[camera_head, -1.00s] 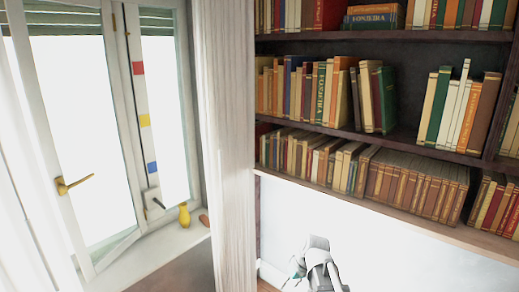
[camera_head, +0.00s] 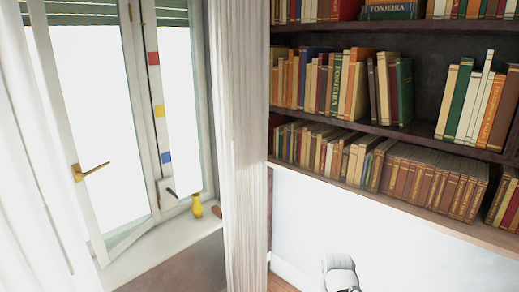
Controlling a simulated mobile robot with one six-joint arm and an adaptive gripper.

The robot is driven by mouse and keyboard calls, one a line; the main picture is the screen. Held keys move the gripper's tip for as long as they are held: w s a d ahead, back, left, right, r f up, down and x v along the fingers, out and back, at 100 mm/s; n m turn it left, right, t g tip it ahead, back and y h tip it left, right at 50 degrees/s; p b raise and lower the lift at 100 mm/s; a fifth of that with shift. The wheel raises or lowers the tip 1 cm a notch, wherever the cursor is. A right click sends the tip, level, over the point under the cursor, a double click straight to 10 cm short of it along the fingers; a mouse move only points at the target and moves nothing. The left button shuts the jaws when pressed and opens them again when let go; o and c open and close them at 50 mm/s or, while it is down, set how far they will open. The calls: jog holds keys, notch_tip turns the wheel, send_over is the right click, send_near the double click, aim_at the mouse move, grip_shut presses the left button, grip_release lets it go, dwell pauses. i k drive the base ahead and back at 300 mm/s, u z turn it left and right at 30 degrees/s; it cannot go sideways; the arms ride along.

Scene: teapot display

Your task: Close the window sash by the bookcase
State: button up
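The window sash (camera_head: 80,150) is at the left, a white frame with a brass handle (camera_head: 90,172). It stands ajar, its handle side swung into the room and its lower edge angled over the sill. To its right is a narrower window pane (camera_head: 180,100) in a white frame, with red, yellow and blue squares on the strip beside it. The bookcase (camera_head: 400,135) fills the right side, full of books. A white rounded part of my arm shows at the bottom edge. My gripper is not in view.
A yellow vase (camera_head: 197,206) and a small brown object (camera_head: 216,211) stand on the white sill (camera_head: 165,245), right of the sash. A white curtain (camera_head: 243,150) hangs between window and bookcase. Another curtain (camera_head: 25,200) hangs at the far left, close to the sash.

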aim_at(37, 9)
jog(key=u, duration=1.45)
jog(key=k, duration=0.65)
jog(key=z, duration=0.2)
jog(key=i, duration=0.85)
jog(key=u, duration=0.05)
